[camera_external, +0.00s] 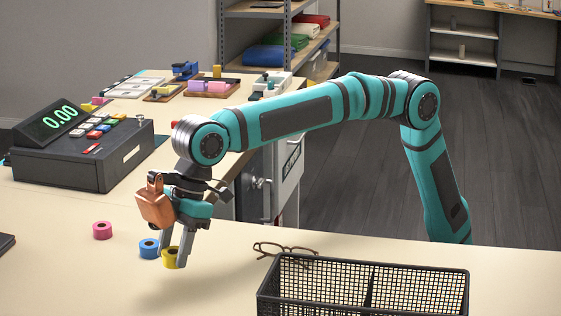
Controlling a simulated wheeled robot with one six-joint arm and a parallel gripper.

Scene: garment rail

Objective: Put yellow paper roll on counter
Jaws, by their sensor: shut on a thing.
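The yellow paper roll (170,257) is between the fingertips of my gripper (177,256), which is shut on it. The roll is low over the light counter (60,225); I cannot tell whether it touches the surface. A blue roll (149,248) stands just left of the yellow one, very close to it. A pink roll (102,230) stands farther left on the counter. Part of the yellow roll is hidden by a finger.
A black wire basket (362,312) with a divider stands at the front right. Brown glasses (285,249) lie behind it. A cash register (80,160) is at the left. The counter in front of my gripper is clear. A dark object (5,242) sits at the left edge.

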